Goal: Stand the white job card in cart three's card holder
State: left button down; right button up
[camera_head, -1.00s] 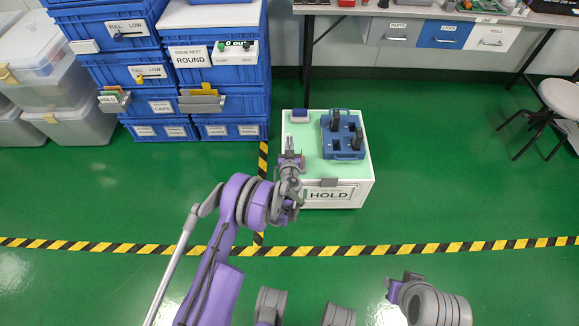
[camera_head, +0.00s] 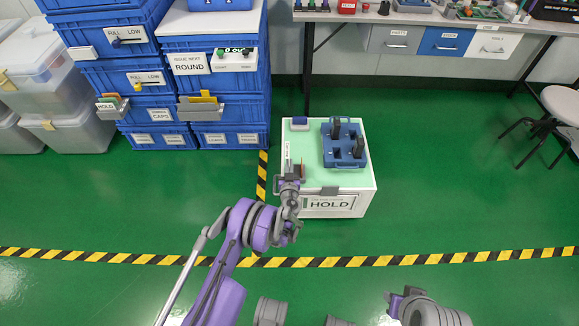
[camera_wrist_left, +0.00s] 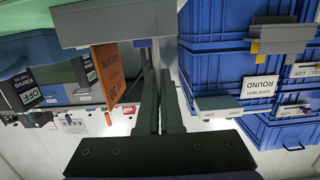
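A white cart (camera_head: 352,183) with a green top and a HOLD sign stands in front of me. My left gripper (camera_head: 289,171) is at its left front edge, beside a small dark grey holder (camera_head: 296,172). In the left wrist view a grey block (camera_wrist_left: 110,24) and an orange card (camera_wrist_left: 109,74) are close to the fingertips. The left gripper's dark fingers (camera_wrist_left: 160,85) are close together with a narrow gap. I cannot make out a white card between them; it may be edge-on or hidden. My right gripper (camera_head: 398,302) is low in the head view, its fingers unclear.
A blue tray (camera_head: 345,145) with dark handheld devices and a small blue-and-white block (camera_head: 300,123) are on the cart. Stacked blue bins (camera_head: 237,104) with card holders stand at the left. A workbench (camera_head: 398,16) is behind and a stool (camera_head: 563,102) at the right.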

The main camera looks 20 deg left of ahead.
pick_arm(q)
jog(key=shift+f, duration=0.35)
jog(key=c, duration=1.1)
grip_release()
jog(key=shift+r, duration=0.1)
